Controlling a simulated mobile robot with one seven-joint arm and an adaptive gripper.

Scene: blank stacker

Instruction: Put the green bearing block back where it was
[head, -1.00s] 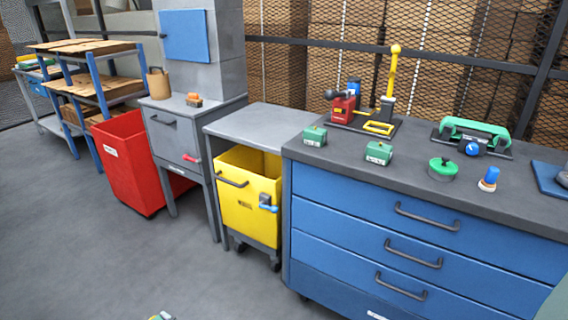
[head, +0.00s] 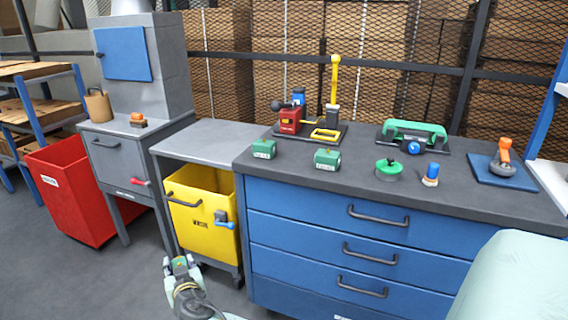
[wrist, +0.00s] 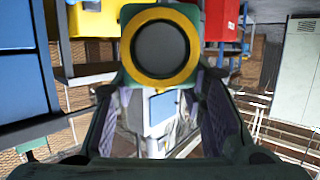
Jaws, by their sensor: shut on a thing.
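My gripper (head: 180,266) is low in front of the yellow bin in the head view. It is shut on a green bearing block (wrist: 188,74), which shows large between the fingers in the wrist view, with a yellow ring around a dark round bore. In the head view the held block is small and mostly hidden by my gripper. Two similar green blocks with pale labels stand on the dark bench top (head: 450,185): the left green block (head: 264,148) near the left end, and the right green block (head: 327,159) a little to its right.
On the bench are a red and yellow press fixture (head: 290,120), a green clamp fixture (head: 415,135), a round green lid (head: 389,170), a blue-topped bottle (head: 431,175) and a blue pad (head: 490,175). A bare grey table (head: 215,135) stands left, over the yellow bin (head: 190,205).

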